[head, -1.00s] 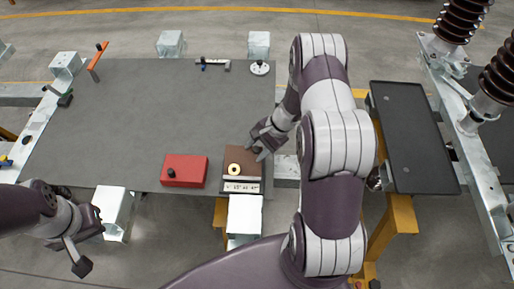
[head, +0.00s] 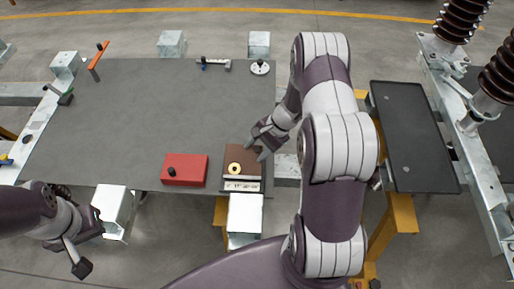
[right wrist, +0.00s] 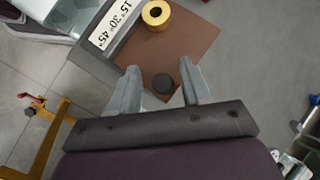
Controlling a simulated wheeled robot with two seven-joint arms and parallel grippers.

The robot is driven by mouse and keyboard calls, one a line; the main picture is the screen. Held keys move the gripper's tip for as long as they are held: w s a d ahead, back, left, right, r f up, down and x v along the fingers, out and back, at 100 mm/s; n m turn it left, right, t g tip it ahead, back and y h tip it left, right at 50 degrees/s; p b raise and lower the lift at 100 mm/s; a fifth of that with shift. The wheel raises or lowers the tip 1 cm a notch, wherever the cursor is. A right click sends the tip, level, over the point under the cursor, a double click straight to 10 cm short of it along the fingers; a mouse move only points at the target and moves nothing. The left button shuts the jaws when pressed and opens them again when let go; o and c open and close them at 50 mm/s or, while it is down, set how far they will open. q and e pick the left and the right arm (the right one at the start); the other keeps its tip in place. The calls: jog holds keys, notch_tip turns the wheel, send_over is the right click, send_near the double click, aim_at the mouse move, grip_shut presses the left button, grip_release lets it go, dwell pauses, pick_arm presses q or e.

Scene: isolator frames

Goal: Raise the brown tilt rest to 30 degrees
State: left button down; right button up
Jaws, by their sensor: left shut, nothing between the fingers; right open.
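The brown tilt rest (head: 244,155) is at the front right of the grey table. It is a brown plate with a white scale strip (head: 242,186) on its near side; 15, 30 and 45 degree marks show in the right wrist view (right wrist: 114,25). A brass ring (head: 234,169) sits on the plate near the strip. My right gripper (head: 257,149) is open at the plate's far right edge. In the right wrist view a dark round knob (right wrist: 164,83) lies between its fingers, with gaps beside it. I cannot tell the plate's exact angle. My left gripper (head: 80,254) is shut and empty at the lower left.
A red block (head: 184,170) with a black knob stands just left of the tilt rest. A dark tray (head: 412,135) lies right of my right arm. A round white dial (head: 259,68) and an orange bar (head: 98,61) are at the far edge. The table's middle is clear.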

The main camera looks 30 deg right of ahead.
jog(key=b+v, duration=0.1)
jog(key=v, duration=1.1)
jog(key=shift+r, duration=0.2)
jog(key=shift+d, duration=0.1)
